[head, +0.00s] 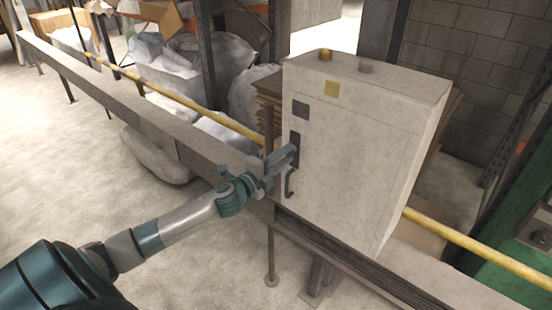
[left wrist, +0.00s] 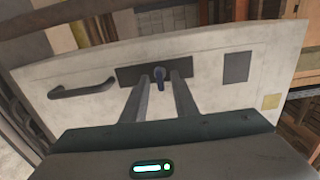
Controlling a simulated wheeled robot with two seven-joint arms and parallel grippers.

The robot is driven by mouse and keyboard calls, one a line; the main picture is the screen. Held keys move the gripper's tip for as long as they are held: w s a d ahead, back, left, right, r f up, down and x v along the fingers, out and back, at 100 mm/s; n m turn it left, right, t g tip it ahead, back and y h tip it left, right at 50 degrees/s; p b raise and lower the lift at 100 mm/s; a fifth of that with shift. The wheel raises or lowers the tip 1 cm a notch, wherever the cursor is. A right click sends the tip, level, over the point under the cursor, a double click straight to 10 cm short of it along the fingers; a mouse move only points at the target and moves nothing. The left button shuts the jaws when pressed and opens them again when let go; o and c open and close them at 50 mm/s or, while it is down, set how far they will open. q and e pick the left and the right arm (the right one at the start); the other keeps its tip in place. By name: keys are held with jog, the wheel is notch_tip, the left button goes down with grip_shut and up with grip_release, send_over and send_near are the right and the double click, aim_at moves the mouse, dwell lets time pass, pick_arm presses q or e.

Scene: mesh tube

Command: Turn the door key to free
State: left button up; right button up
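The door key (left wrist: 159,77) is a small dark blue piece standing out from a dark plate (left wrist: 128,73) on the door of a pale cabinet (head: 335,160). In the left wrist view, the two fingers of my left gripper (left wrist: 160,84) stand apart, one on each side of the key, with gaps showing. In the head view my left gripper (head: 280,162) is at the dark plate on the cabinet's left part and hides the key. My right gripper is in neither view.
A dark door handle (head: 289,184) sits just below the plate. A yellow rail (head: 456,237) runs behind the cabinet, and a grey beam (head: 130,100) stretches to the upper left. White sacks (head: 205,70) lie behind the beam. The floor at left is clear.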

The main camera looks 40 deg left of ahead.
pick_arm(q)
jog(key=shift+s, duration=0.15)
